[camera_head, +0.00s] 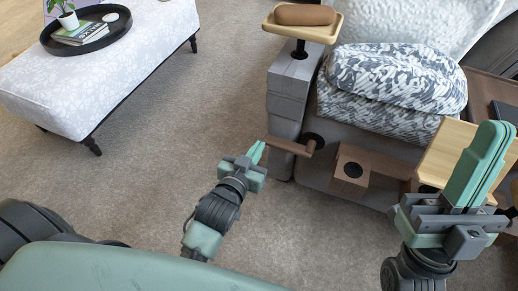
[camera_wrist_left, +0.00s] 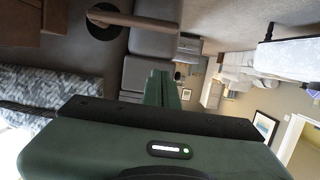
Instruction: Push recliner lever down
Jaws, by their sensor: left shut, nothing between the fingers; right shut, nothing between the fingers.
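The recliner (camera_head: 287,95) is a grey chair at the upper right of the head view. Its brown lever (camera_head: 288,146) sticks out to the left, roughly level, from a dark round pivot on the grey panel. In the left wrist view the lever (camera_wrist_left: 135,20) crosses near the top, beside its dark pivot. My left gripper (camera_head: 258,150) is shut and empty, its green fingertips close to the lever's free end; contact cannot be told. The wrist view shows its fingers (camera_wrist_left: 161,88) together. My right gripper (camera_head: 490,150) is shut and empty at the right.
A patterned cushion (camera_head: 395,78) lies on the seat. A wooden armrest tray (camera_head: 275,30) bears a brown roll. A brown block (camera_head: 350,172) stands right of the lever. A white ottoman (camera_head: 140,60) with a black tray is at upper left. Carpet (camera_head: 175,130) between is clear.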

